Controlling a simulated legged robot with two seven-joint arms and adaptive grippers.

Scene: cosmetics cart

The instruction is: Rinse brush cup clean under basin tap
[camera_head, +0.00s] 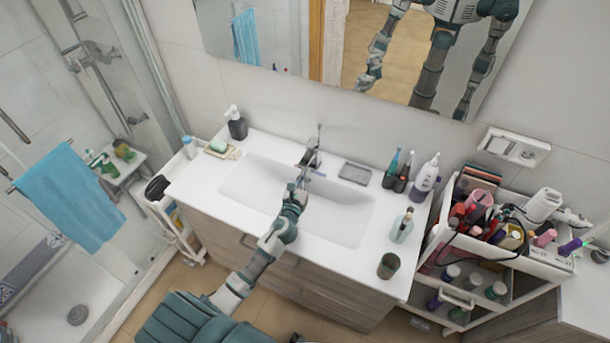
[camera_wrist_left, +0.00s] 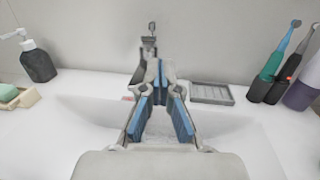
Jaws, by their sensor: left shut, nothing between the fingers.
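A dark brown-green cup (camera_head: 388,265) stands on the front right of the white counter, apart from my gripper. I cannot see clearly what is inside it. The basin (camera_head: 335,215) is a wide white trough in the counter. The metal tap (camera_head: 312,155) stands at its back edge and also shows in the left wrist view (camera_wrist_left: 149,45). My left gripper (camera_head: 302,182) is over the basin, just in front of the tap, shut and empty. Its blue-padded fingers (camera_wrist_left: 160,75) meet in front of the tap and hide its lower part. My right gripper is out of view.
A grey soap dish (camera_head: 355,172) lies right of the tap, near toothbrushes (camera_head: 400,172) and a white bottle (camera_head: 426,175). A clear bottle (camera_head: 402,226) stands right of the basin. A dark soap dispenser (camera_head: 236,125) is at back left. A crowded cosmetics cart (camera_head: 505,255) stands right.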

